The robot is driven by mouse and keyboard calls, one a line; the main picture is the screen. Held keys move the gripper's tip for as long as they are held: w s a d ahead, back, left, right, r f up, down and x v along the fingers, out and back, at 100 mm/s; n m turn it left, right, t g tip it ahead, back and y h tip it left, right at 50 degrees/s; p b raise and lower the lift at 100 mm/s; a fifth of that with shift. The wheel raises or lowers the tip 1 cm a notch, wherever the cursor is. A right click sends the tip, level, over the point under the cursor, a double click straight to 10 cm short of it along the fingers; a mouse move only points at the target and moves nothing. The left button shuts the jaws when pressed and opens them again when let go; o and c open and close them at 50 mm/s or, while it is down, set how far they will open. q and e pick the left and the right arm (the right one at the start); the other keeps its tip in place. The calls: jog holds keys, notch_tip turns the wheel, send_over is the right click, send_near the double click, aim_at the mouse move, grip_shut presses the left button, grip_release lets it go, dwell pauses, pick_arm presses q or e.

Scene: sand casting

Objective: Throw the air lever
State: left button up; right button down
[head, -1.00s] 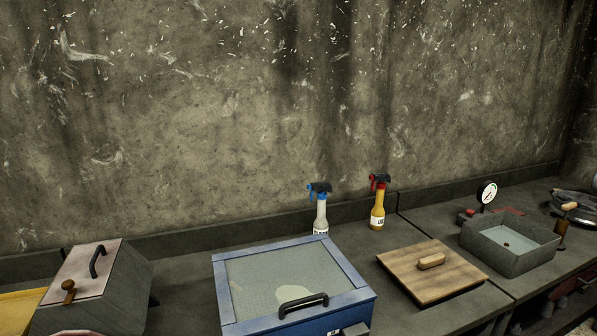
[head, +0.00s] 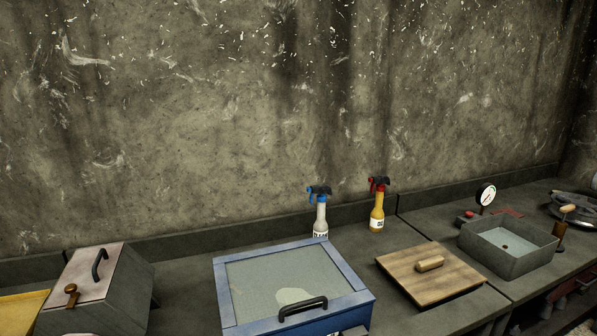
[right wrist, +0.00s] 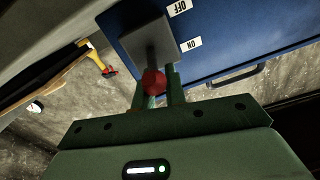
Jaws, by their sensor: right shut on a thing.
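The blue cabinet with a glass top (head: 222,284) stands at the bottom middle of the head view. In the right wrist view its blue side (right wrist: 240,45) carries the white labels OFF and ON. The air lever shows there as a red knob (right wrist: 154,81) in front of a grey block (right wrist: 147,40) beside these labels. My right gripper (right wrist: 156,90) is shut on the red knob, with a green finger on each side of it. The lever's shaft is mostly hidden, and its exact setting is hard to tell. My left gripper is in neither view.
A grey box with a handled lid (head: 122,285) stands left of the cabinet. Two spray bottles (head: 321,218) (head: 377,210) stand behind it. A wooden lid (head: 408,278), a grey basin (head: 498,254) and a gauge (head: 486,195) are to the right.

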jog(key=shift+a+r, duration=0.15)
jog(key=shift+r, duration=0.1)
jog(key=shift+r+p, duration=0.25)
jog(key=shift+p, duration=0.1)
jog(key=c, duration=1.4)
grip_release()
jog(key=shift+o, duration=0.2)
jog(key=shift+p+v, duration=0.85)
jog(key=shift+v, duration=0.9)
jog(key=shift+p+v, duration=0.45)
jog(key=shift+v, duration=0.85)
